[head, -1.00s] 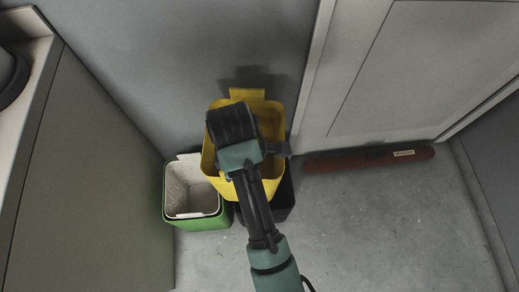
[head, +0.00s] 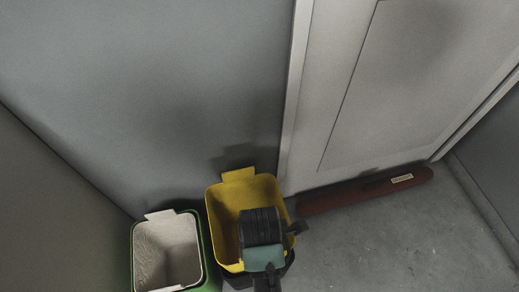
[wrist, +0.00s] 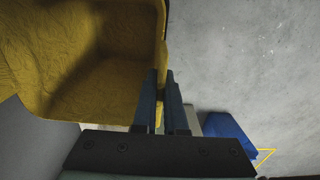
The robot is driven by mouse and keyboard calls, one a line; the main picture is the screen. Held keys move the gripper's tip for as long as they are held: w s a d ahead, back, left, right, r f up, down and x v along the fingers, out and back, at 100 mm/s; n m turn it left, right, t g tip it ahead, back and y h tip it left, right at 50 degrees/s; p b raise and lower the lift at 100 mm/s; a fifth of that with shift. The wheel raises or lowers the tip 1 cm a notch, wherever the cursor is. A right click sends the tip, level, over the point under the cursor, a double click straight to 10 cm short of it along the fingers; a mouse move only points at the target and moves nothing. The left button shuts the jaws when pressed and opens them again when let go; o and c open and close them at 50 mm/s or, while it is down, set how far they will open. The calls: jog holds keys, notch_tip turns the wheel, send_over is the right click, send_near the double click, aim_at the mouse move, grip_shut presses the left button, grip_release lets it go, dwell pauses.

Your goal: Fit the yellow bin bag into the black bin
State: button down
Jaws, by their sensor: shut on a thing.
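The yellow bin bag (head: 226,207) is an open, box-shaped liner with a tab at its back edge. It stands upright at the wall, directly over the black bin (head: 288,266). Only a dark strip of the bin shows below the bag's front and right edges; how deep the bag sits in it I cannot tell. My gripper (head: 297,228) is at the bag's right rim. In the wrist view my gripper (wrist: 163,95) is shut on the right wall of the yellow bag (wrist: 105,60), with the floor to its right.
A green bin with a pale liner (head: 165,248) stands close on the left. A red-brown draught excluder (head: 365,192) lies along the door (head: 400,90) at the right. In the wrist view a blue object (wrist: 228,130) lies on the floor. Floor at the right is clear.

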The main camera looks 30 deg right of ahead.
notch_tip(320, 180, down, 15)
jog(key=b, duration=0.6)
jog(key=shift+r+b, duration=0.15)
jog(key=shift+b, duration=0.2)
jog(key=c, duration=1)
grip_release()
jog(key=shift+f, duration=0.2)
notch_tip(320, 180, up, 12)
jog(key=p, duration=0.6)
jog(key=shift+r, duration=0.25)
jog(key=shift+w, duration=0.1)
